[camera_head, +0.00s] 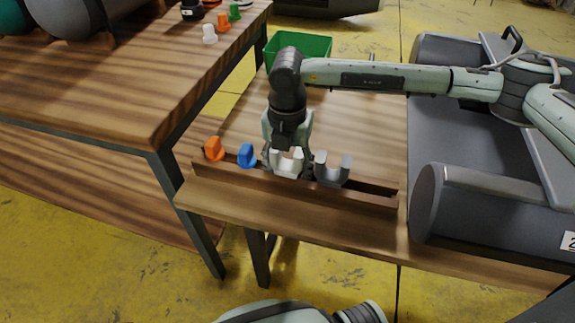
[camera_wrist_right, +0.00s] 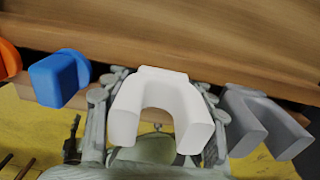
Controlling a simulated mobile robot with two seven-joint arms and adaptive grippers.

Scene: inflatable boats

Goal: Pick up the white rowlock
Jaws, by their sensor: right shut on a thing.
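The white rowlock (camera_head: 287,162) is a U-shaped piece in a wooden rack (camera_head: 310,197) near the table's front edge. It also shows in the middle of the right wrist view (camera_wrist_right: 160,108), prongs toward the camera. My right gripper (camera_head: 286,150) points down over it and is shut on it, with a finger on each side. The gripper also shows in the wrist view (camera_wrist_right: 158,120). Whether the rowlock's base still touches the rack is hard to tell. My left gripper is not in view.
An orange rowlock (camera_head: 214,149) and a blue rowlock (camera_head: 247,156) stand to the left in the rack; a grey rowlock (camera_head: 332,168) stands close on the right. A green bin (camera_head: 312,47) is behind. A grey inflatable boat (camera_head: 427,130) lies right. A higher wooden table (camera_head: 110,95) is left.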

